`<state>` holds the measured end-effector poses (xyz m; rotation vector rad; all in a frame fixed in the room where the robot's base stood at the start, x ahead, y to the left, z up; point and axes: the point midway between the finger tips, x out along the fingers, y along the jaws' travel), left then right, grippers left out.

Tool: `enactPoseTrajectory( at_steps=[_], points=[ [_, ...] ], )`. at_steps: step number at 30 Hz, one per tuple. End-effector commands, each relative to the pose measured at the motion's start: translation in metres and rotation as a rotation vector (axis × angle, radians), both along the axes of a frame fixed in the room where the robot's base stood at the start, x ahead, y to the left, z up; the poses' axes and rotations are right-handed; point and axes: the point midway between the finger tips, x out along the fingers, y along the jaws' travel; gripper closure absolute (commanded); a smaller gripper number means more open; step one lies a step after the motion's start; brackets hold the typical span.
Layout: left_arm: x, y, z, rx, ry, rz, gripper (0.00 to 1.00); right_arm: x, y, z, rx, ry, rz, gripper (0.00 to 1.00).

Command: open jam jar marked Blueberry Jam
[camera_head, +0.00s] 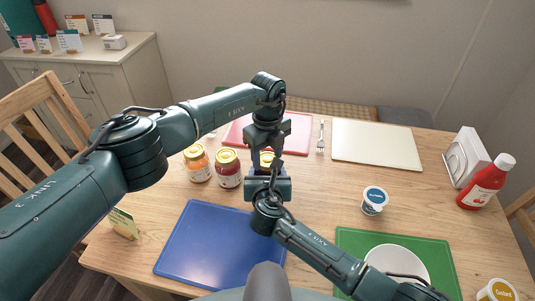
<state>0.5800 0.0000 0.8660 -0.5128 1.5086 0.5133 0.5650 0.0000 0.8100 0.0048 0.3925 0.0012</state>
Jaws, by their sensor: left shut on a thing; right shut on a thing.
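A jam jar with a gold lid (266,157) stands among my two grippers near the middle of the table. Most of its body and label are hidden, so I cannot read its name. My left gripper (267,147) comes down from above and is shut on the jar at its lid. My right gripper (267,172) reaches in from the front and is shut on the jar lower down. Its fingers are partly hidden by its own wrist. To the left stand an orange jar (199,168) and a dark red jar (229,173), both with gold lids.
A blue mat (205,250) lies in front, a red mat (293,146) and a cream mat (377,145) behind. A white tub (374,201), a ketchup bottle (484,186) and a napkin holder (465,160) stand right. A plate (400,262) rests on a green mat (352,240).

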Motion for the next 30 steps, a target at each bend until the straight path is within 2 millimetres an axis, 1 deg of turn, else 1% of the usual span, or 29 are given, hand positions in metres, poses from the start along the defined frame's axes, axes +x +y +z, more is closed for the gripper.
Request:
enactPoseTrajectory(
  at_steps=[1,3,6,9,12,30],
  points=[
    [0.0002,0.0002,0.0004,0.001,-0.001,0.109,0.74,-0.0004,-0.0002,-0.001,0.0,0.002,-0.001,1.0],
    [0.0002,0.0002,0.0005,0.0,-0.001,0.269,0.74,-0.0004,-0.0002,-0.001,0.0,0.002,-0.001,1.0],
    [0.0002,0.0002,0.0006,0.0,-0.001,0.476,0.74,-0.0004,-0.0002,-0.001,0.0,0.002,-0.001,1.0],
    [0.0002,0.0002,0.0007,0.0,-0.001,0.634,0.74,-0.0004,-0.0002,-0.001,0.0,0.002,0.0,1.0],
    [0.0002,0.0002,0.0008,0.0,0.0,0.726,0.74,-0.0004,-0.0002,-0.001,0.0,0.002,0.0,1.0],
    [0.0002,0.0002,0.0009,0.0,0.0,0.723,0.74,-0.0004,-0.0002,-0.001,0.0,0.002,0.0,1.0]
  ],
)
